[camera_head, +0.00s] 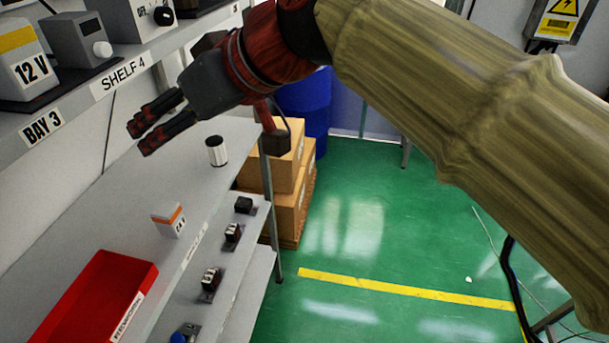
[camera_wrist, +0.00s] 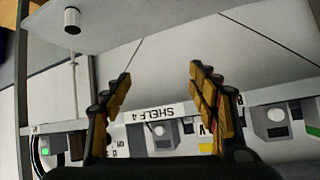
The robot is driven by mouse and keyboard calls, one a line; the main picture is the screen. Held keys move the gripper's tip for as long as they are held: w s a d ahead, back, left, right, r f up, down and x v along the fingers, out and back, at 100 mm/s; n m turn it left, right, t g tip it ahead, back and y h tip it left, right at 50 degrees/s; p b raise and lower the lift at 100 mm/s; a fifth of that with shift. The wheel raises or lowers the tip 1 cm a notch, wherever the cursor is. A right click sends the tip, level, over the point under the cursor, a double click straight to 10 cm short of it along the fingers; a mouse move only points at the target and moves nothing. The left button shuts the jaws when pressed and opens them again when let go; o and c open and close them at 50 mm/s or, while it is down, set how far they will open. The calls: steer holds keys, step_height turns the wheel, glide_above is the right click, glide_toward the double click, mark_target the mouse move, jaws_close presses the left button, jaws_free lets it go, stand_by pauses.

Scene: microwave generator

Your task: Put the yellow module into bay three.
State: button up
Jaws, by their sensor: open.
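My gripper (camera_head: 138,140) is open and empty, in front of the shelf edge, right of the BAY 3 label. Its fingers also show apart in the wrist view (camera_wrist: 159,76).
A grey module with a knob (camera_head: 82,42) stands right of the 12 V module, above the SHELF 4 label (camera_head: 120,75). The lower worktop holds a white cylinder (camera_head: 216,152), an orange-banded white block (camera_head: 168,220) and a red tray (camera_head: 90,300). Cardboard boxes (camera_head: 290,190) stand on the floor.

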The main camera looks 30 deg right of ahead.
steer(key=s+d+f+m+g+h, duration=0.1)
steer(key=s+d+f, duration=0.3)
steer(key=f, duration=0.5)
steer(key=s+d+f+m+g+h, duration=0.1)
steer(key=s+d+f+m+h, duration=0.1)
steer(key=f, duration=0.7)
steer(key=s+d+f+m+g+h, duration=0.1)
steer(key=s+d+f+m+h, duration=0.1)
steer(key=s+d+f, duration=0.4)
step_height(320, 180, down, 4)
steer(key=d+h, duration=0.1)
steer(key=d, duration=0.1)
steer(key=shift+s+d, duration=0.25)
steer(key=shift+d, duration=0.1)
step_height(320, 180, down, 22)
steer(key=b, duration=2.2)
steer(key=shift+r, duration=0.2)
